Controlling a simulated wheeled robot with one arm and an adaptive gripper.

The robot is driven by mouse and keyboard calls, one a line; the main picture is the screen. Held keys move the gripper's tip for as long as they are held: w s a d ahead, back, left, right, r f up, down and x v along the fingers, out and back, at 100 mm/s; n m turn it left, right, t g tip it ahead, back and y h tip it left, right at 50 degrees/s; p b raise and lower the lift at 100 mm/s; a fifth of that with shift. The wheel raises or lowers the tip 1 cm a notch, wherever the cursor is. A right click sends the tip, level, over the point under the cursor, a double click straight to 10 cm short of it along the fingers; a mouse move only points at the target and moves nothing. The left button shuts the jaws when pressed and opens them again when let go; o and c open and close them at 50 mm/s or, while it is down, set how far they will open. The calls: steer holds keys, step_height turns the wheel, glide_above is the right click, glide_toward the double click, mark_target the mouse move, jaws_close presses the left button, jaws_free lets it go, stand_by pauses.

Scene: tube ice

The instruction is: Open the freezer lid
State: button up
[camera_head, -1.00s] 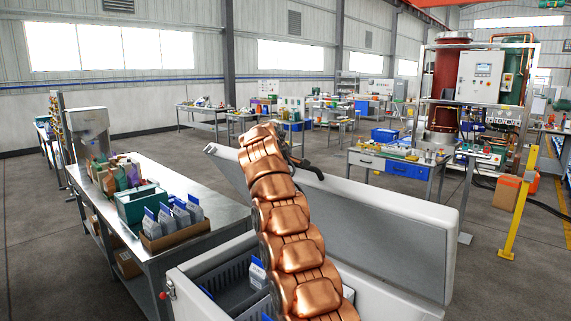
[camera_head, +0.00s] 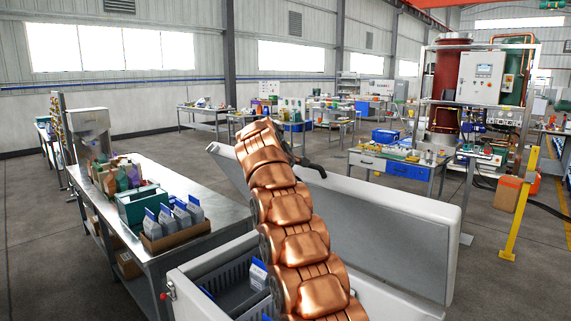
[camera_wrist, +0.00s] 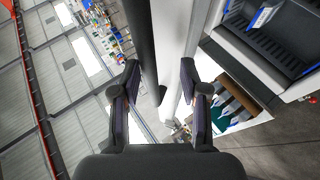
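The white freezer (camera_head: 186,291) is at the bottom of the head view, with its inside exposed. Its freezer lid (camera_head: 390,235) stands raised and tilted along the far side, its grey inner face showing. My copper arm crosses in front of the lid and hides part of it. My gripper (camera_head: 305,168) is at the lid's upper edge, partly hidden by the arm. In the wrist view my gripper (camera_wrist: 161,100) has its two fingers apart, with the lid's pale edge (camera_wrist: 168,45) running between them. I cannot tell whether either finger touches it.
Grey baskets (camera_head: 232,284) in the freezer hold white and blue bags (camera_head: 258,273). A steel table (camera_head: 180,185) with boxes stands close on the left. A yellow post (camera_head: 519,205) and a workbench (camera_head: 395,165) stand beyond on the right. Open floor lies behind the lid.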

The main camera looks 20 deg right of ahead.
steer(key=v, duration=1)
steer(key=shift+w, duration=0.1)
stand_by(0.4)
steer(key=shift+d, duration=0.1)
